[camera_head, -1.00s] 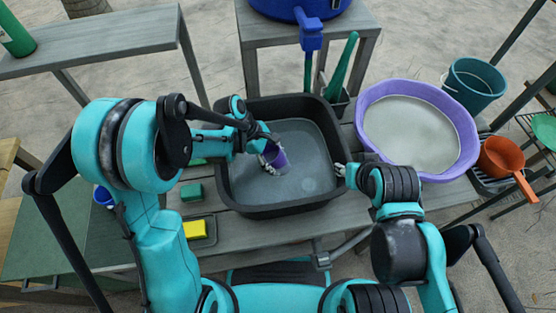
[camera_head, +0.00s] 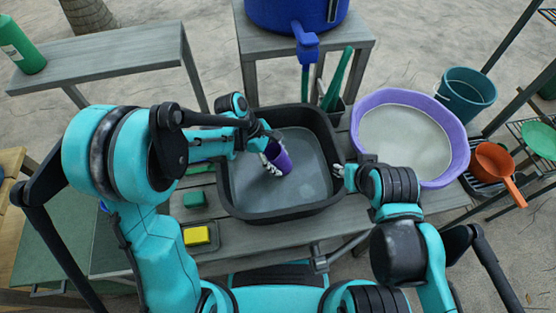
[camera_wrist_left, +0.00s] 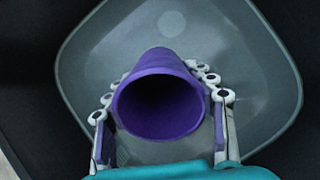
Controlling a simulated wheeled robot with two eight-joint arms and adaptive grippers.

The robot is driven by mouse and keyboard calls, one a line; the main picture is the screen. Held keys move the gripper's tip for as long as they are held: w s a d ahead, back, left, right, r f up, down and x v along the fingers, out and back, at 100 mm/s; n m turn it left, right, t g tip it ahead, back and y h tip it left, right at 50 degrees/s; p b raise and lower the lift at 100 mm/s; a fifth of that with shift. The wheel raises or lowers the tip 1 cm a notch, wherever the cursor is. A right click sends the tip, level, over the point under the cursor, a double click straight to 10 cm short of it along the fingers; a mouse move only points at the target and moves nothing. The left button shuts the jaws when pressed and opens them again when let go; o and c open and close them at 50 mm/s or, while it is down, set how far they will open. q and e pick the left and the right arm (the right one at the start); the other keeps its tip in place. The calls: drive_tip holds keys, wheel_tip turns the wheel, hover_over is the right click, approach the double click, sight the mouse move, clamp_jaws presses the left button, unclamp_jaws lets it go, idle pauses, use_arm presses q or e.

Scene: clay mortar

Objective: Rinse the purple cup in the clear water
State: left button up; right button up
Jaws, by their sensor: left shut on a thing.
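The purple cup (camera_head: 281,158) is in my left gripper (camera_head: 273,162), over the black basin. In the left wrist view the cup (camera_wrist_left: 160,65) sits between the two fingers, its open mouth towards the camera and its inside dark. The black basin (camera_head: 228,185) holds grey, see-through water with a pale round spot on its floor. I cannot tell whether the cup's lower end touches the water. A purple tub (camera_head: 457,165) to the right holds pale, cloudy liquid. My right gripper (camera_head: 339,172) is at the basin's right rim; its opening is unclear.
A blue barrel (camera_head: 270,15) with a tap stands behind the basin. A green sponge (camera_head: 194,199) and a yellow sponge (camera_head: 197,235) lie left of the basin. An orange pan (camera_head: 492,160) and a teal bucket (camera_head: 468,95) are at the right.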

use_arm(q)
wheel_tip(320, 180, up, 14)
drive_tip(key=p, duration=0.9)
drive_tip(key=shift+p, duration=0.4)
use_arm(e)
wheel_tip(320, 180, up, 10)
drive_tip(key=shift+r, duration=0.15)
